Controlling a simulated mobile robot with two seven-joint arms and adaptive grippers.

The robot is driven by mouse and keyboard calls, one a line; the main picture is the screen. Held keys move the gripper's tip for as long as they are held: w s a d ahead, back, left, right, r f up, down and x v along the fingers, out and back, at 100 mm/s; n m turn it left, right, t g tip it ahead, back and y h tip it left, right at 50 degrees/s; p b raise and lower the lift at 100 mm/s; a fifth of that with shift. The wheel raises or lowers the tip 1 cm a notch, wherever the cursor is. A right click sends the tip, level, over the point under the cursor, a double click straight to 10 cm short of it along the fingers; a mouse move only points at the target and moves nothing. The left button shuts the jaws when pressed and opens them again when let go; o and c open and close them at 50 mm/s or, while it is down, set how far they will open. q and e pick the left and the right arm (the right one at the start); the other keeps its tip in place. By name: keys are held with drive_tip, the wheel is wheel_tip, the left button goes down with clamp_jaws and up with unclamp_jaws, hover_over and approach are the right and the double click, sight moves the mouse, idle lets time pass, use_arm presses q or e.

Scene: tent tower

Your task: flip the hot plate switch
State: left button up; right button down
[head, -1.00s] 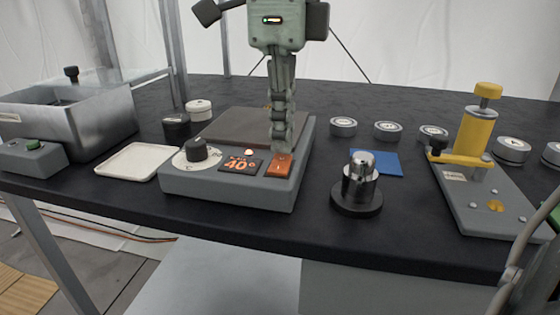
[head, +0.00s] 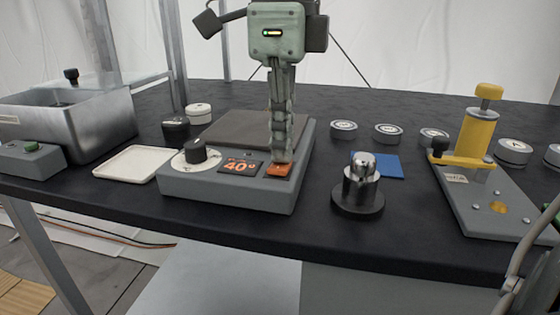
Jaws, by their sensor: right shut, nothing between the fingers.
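The grey hot plate (head: 228,192) stands on the black table, with a dark top plate, a dial (head: 195,152) and a display (head: 239,166) reading 40°. Its orange rocker switch (head: 279,171) is at the front right corner of the panel. My right gripper (head: 282,158) points down at the switch, shut and empty. Its fingertips are at the switch's far end and appear to touch it; they hide that part. The near part of the switch shows bright orange. My left gripper is not in view.
A white tray (head: 133,163) and a metal bath (head: 75,126) are left of the hot plate. A metal weight on a dark base (head: 358,199) stands to the right, with a blue pad (head: 380,164) behind it. A yellow press (head: 477,135) is farther right.

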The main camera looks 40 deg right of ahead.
drive_tip(key=shift+r+p, duration=2.65)
drive_tip(key=shift+r, duration=0.85)
